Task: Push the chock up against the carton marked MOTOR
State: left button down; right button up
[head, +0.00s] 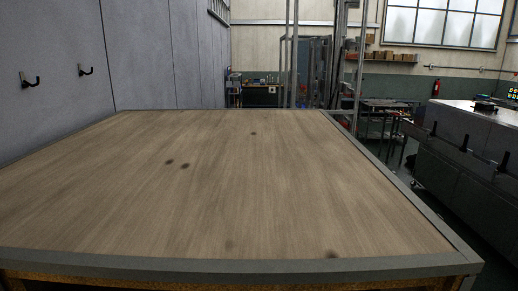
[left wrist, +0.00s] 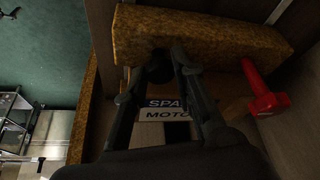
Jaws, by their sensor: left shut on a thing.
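The carton (left wrist: 176,131) shows in the left wrist view behind my fingers, with a white label (left wrist: 165,115) reading "SPA" and "MOTO"; the rest of the lettering is hidden. My left gripper (left wrist: 168,65) reaches in from below, its fingertips around a small dark thing that I cannot identify against the shadow. A red T-shaped thing (left wrist: 264,92) is to the right. A small brown block (left wrist: 235,108) beside it may be the chock, but I cannot be sure. My right gripper is in neither view.
A thick rough brown beam (left wrist: 215,38) crosses beyond the fingertips. In the head view, the wooden tabletop (head: 240,180) is bare, with a grey rim (head: 240,267). Wall hooks (head: 85,71) are at left; a grey machine (head: 465,150) is at right.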

pick_arm(q)
jog(key=shift+d+r, duration=0.1)
jog(key=shift+d, duration=0.75)
jog(key=shift+d+r, duration=0.1)
jog(key=shift+d, duration=0.1)
jog(key=c, duration=1.4)
grip_release()
jog(key=shift+d, duration=0.1)
jog(key=shift+o, duration=0.2)
jog(key=shift+r+p, duration=2.25)
jog(key=shift+r, duration=0.1)
